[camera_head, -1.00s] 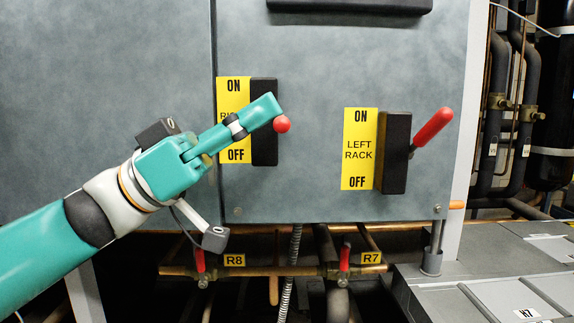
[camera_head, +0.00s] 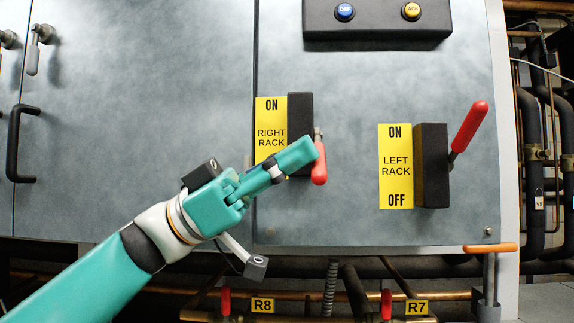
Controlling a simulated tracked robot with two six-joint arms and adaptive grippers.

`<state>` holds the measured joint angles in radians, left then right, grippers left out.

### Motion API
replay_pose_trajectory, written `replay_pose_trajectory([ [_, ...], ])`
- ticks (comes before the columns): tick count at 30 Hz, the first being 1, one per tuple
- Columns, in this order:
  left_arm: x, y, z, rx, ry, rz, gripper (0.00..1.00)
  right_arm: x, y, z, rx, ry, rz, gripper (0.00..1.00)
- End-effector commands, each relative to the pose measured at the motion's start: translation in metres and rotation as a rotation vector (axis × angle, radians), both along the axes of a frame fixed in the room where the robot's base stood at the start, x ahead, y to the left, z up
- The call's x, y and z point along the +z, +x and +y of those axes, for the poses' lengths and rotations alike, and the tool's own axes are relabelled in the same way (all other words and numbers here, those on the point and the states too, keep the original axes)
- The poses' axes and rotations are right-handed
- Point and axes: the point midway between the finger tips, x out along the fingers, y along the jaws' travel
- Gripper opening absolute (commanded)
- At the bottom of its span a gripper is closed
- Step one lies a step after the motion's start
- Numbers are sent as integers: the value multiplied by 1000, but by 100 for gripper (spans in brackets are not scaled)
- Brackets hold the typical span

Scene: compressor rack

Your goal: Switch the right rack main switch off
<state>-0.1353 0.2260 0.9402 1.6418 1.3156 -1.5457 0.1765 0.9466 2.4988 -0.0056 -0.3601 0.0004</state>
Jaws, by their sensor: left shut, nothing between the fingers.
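The right rack main switch is a black box (camera_head: 300,108) beside a yellow RIGHT RACK label (camera_head: 271,125). Its red lever (camera_head: 320,172) hangs down at the box's right side, toward the OFF end. My left gripper (camera_head: 312,149) is shut and empty. Its fingers cross the lower part of the label and box, and the tips overlap the lever's upper part. I cannot tell whether they touch it. The fingers hide the OFF word. My right gripper is not in view.
The left rack switch (camera_head: 431,165) stands to the right, its red lever (camera_head: 469,128) tilted up. A black button box (camera_head: 376,22) with blue and yellow buttons is above. Pipes with R8 (camera_head: 262,305) and R7 (camera_head: 416,307) tags run below. The left panel has a black handle (camera_head: 20,143).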

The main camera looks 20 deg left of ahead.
Motion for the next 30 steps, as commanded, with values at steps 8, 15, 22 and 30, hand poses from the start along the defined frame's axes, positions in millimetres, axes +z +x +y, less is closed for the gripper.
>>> replay_pose_trajectory([
  [8,-4,3,-2,-3,4,6,0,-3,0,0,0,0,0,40],
  [15,-5,4,-3,-4,6,7,0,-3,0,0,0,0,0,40],
  [22,1,1,-2,-4,6,7,0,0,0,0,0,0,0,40],
  [30,31,-17,4,-2,1,2,0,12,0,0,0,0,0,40],
])
